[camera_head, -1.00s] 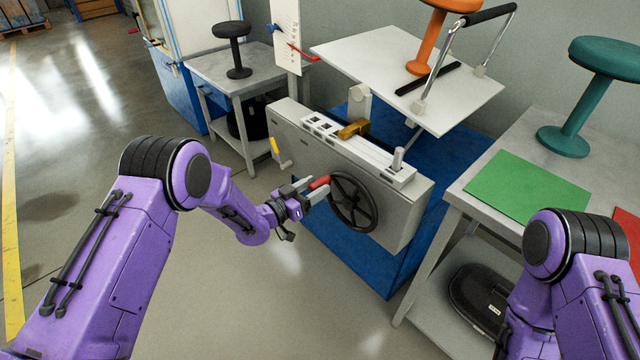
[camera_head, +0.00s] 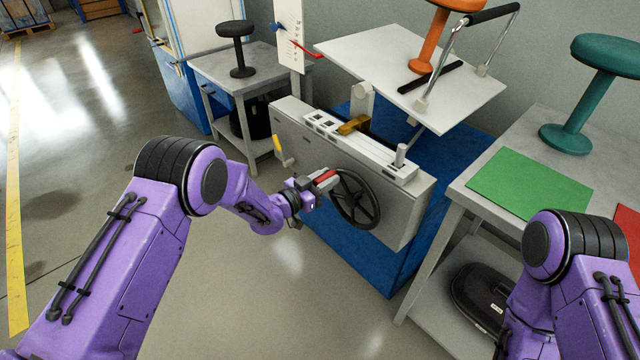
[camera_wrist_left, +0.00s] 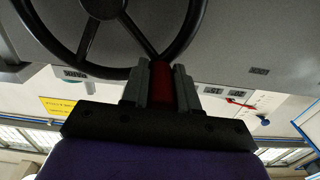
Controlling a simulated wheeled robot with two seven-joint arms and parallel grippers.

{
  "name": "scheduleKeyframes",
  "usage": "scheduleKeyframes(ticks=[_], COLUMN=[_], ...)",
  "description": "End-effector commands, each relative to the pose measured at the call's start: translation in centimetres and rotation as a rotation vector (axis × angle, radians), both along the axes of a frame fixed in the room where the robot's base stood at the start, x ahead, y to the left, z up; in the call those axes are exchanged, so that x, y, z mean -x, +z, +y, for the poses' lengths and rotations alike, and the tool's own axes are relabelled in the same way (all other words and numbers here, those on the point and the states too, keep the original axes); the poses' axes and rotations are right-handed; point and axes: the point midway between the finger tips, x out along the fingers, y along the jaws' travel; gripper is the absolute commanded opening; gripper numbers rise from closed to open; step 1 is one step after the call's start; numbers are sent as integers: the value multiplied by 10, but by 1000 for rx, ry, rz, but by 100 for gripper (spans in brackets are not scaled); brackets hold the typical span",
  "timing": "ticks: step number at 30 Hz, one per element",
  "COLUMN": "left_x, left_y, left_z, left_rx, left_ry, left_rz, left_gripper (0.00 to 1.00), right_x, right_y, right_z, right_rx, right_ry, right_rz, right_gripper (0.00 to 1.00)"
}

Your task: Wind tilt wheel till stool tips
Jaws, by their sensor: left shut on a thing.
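The black spoked tilt wheel (camera_head: 356,199) is on the front of the grey machine. Its red handle (camera_head: 327,175) is on the upper left of the rim. My left gripper (camera_head: 322,182) is shut on the red handle; in the left wrist view the handle (camera_wrist_left: 161,84) sits between the two fingers, below the wheel (camera_wrist_left: 112,30). The orange stool (camera_head: 430,45) stands on the white tilting platform (camera_head: 380,50), which is sloped. My right arm shows at the lower right, but its gripper is out of view.
A red pointer (camera_head: 306,50) lies against a white scale plate (camera_head: 289,30) behind the machine. A small yellow-handled crank (camera_head: 278,146) is on the machine's left. A teal stool (camera_head: 588,90) and green mat (camera_head: 528,182) are on the right table. A black stool (camera_head: 237,48) stands on the left table.

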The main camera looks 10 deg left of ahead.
Motion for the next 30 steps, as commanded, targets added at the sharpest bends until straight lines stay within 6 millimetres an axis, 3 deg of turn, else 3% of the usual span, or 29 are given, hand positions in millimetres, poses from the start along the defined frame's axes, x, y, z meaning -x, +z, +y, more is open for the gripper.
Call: scheduleKeyframes(ticks=[7,8,10,20,30], left_x=[1,1,1,4,60], left_y=[1,1,1,1,1], left_z=[4,5,6,9,52], left_rx=[-7,-7,-7,-6,-6], left_ry=[8,9,10,12,13], left_rz=[-7,-7,-7,-7,-4], left_gripper=[0,32,54,54,54], right_x=[0,0,0,0,0], right_y=[0,0,0,0,0], right_z=[0,0,0,0,0], right_rx=[0,0,0,0,0], right_ry=[0,0,0,0,0], right_rz=[0,0,0,0,0], right_gripper=[53,53,53,53,53])
